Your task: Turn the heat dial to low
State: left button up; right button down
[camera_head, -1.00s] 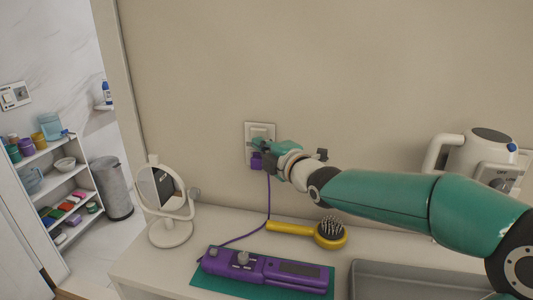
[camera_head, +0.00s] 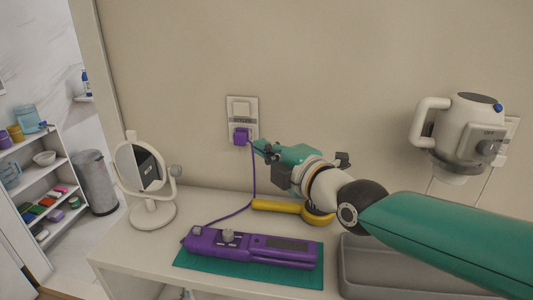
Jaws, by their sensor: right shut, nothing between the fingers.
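A purple styling device (camera_head: 255,252) lies on the teal mat (camera_head: 215,275) on the counter. A grey dial knob (camera_head: 228,236) stands on its top, left of a dark panel; I cannot read its setting. Its purple cord runs up to a purple plug (camera_head: 241,136) in the wall outlet (camera_head: 243,106). My right gripper (camera_head: 262,148) points left, just right of the plug and above the device, apart from the dial. It is shut with nothing seen in it. My left gripper is not in view.
A round mirror (camera_head: 145,170) stands left of the device. A yellow brush (camera_head: 280,206) lies behind it, its head partly hidden by my right arm. A grey tray (camera_head: 370,285) is at the right. A white wall-mounted appliance (camera_head: 460,125) with an "OFF" knob hangs at the right.

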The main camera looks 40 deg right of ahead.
aim_at(228, 234)
jog(key=k, duration=1)
